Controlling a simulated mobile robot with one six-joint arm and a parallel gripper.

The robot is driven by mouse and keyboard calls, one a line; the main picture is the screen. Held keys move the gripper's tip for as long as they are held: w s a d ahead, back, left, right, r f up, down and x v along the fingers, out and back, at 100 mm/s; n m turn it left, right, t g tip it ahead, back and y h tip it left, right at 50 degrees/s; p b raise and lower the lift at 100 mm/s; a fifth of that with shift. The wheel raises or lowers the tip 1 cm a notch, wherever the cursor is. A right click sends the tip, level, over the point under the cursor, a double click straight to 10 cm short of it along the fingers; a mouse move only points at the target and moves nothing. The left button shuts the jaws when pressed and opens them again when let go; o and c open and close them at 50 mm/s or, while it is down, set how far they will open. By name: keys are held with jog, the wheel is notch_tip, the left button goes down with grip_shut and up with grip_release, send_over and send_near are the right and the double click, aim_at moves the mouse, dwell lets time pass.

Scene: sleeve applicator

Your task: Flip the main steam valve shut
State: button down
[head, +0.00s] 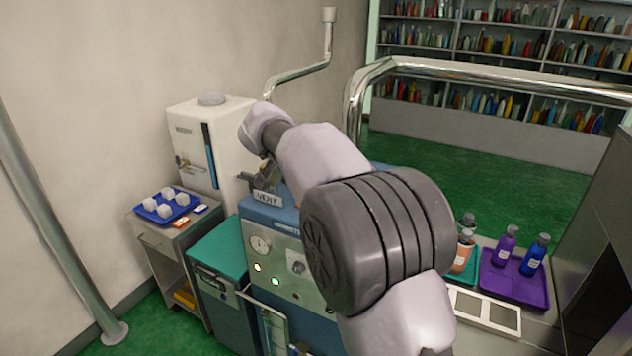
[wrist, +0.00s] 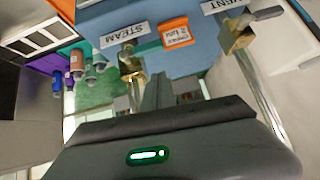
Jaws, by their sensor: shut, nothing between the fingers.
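The steam valve (wrist: 130,66) is a brass fitting below the STEAM label (wrist: 124,36) in the wrist view. My gripper (wrist: 158,82) is shut and empty, its dark fingers together just right of the brass fitting. I see a small gap between them in the picture, but cannot judge the depth. The lever's exact position is too small to tell. In the head view my arm hides the steam valve. The blue machine (head: 285,240) carries a gauge, a knob and lit lamps.
A second brass valve (wrist: 236,38) sits by the VENT label (wrist: 222,5), with a shiny pipe beside it. An orange tag (wrist: 175,32) is between the labels. A steel rail (head: 480,68) runs behind the machine. A purple tray (head: 515,284) with bottles stands right.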

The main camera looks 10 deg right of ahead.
jog(key=v, duration=0.6)
jog(key=shift+s+r, duration=0.15)
jog(key=shift+r, duration=0.2)
jog(key=shift+s+d, duration=0.1)
jog(key=shift+d, duration=0.05)
jog(key=s+d+f+n+g+y+b, duration=0.1)
jog(key=s+d+f+b, duration=0.15)
jog(key=s, duration=0.55)
jog(key=s+d+f+y+b, duration=0.2)
jog(key=s+f+b, duration=0.1)
jog(key=s, duration=0.6)
jog(key=s+d+f+n+g+y+b, duration=0.1)
jog(key=s+d+f+b, duration=0.15)
jog(key=s, duration=0.55)
jog(key=s+a+f+n+y+b, duration=0.1)
jog(key=s+a+f+y+b, duration=0.1)
jog(key=s+f, duration=1)
jog(key=s+a+b, duration=0.1)
jog(key=s, duration=0.1)
jog(key=shift+s+y, duration=0.3)
jog(key=shift+s, duration=0.05)
